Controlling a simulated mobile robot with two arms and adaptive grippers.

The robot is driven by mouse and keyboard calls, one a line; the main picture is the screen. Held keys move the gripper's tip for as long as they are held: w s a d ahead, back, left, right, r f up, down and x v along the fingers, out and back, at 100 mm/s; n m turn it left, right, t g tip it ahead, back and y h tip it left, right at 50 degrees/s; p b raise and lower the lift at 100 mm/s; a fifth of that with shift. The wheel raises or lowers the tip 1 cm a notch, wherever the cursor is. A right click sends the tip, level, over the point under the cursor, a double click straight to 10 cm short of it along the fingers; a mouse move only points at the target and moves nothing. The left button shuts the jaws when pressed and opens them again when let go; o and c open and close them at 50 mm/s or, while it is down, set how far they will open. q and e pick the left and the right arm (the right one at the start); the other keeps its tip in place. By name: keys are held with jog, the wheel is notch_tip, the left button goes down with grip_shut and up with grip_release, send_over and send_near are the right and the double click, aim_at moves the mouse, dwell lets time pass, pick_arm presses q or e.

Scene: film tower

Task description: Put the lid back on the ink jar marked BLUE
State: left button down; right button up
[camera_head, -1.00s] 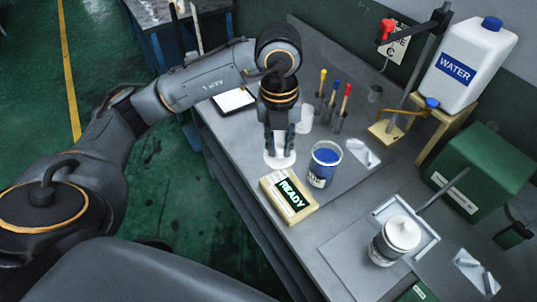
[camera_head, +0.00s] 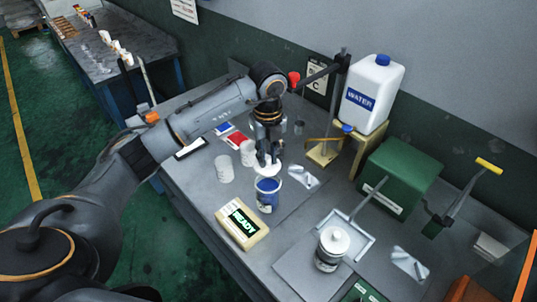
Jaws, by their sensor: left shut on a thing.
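The ink jar (camera_head: 267,198) is open, with blue ink showing inside and a dark blue label whose lettering is too small to read. It stands upright on the grey bench. My left gripper (camera_head: 267,160) points down and is shut on a white lid (camera_head: 267,170). The lid is over the far side of the jar's mouth, and the near part of the ink shows in front of it. I cannot tell whether lid and rim touch. A second jar (camera_head: 329,260), with a white lid on it, stands nearer on the right. My right gripper is out of view.
A metal tray (camera_head: 358,237), green box (camera_head: 402,170), water jug (camera_head: 372,90) and wooden stand (camera_head: 322,154) are to the right.

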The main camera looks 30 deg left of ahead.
aim_at(268, 165)
pick_arm(q)
notch_tip(268, 165, down, 2)
jog(key=shift+b, duration=0.5)
jog(key=shift+f+b, duration=1.1)
jog(key=shift+f, duration=0.45)
jog(key=shift+d, duration=0.1)
jog(key=shift+f, duration=0.15)
dwell(0.3)
